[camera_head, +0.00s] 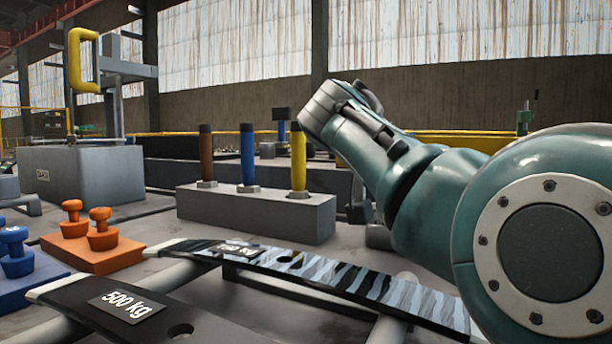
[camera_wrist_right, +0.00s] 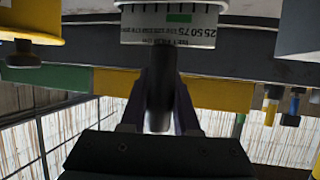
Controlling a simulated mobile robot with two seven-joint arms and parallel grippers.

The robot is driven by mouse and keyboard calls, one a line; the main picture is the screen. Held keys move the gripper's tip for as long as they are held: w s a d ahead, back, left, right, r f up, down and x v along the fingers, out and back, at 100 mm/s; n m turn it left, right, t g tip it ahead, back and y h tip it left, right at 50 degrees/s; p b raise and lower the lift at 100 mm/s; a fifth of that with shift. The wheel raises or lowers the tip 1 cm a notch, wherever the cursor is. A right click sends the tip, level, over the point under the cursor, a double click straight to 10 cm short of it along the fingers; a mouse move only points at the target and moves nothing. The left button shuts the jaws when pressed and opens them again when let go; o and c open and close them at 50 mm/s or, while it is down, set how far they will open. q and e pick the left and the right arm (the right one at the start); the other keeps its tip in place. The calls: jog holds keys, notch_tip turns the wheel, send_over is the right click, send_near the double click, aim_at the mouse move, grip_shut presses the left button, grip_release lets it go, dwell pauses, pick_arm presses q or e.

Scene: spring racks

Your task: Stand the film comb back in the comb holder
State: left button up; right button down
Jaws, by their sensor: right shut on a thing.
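In the right wrist view my right gripper (camera_wrist_right: 157,112) is shut on the dark handle (camera_wrist_right: 160,80) of what looks like the film comb. I cannot pick out the comb holder for certain in either view. My left gripper is not in view.
A grey block (camera_head: 240,215) bears brown, blue and yellow posts. Leaf springs, one marked 500 kg (camera_head: 125,305) and one striped (camera_head: 350,280), lie across the rack bars. An orange base (camera_head: 95,250) with knobs and a grey box with a yellow handle (camera_head: 82,60) stand left.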

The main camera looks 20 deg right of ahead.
jog(key=shift+f+b, duration=0.3)
jog(key=shift+f, duration=0.15)
jog(key=shift+f+b, duration=0.5)
jog(key=shift+f, duration=0.1)
jog(key=c, duration=0.6)
grip_release()
jog(key=shift+o, duration=0.4)
jog(key=o, duration=0.4)
jog(key=shift+o, duration=0.2)
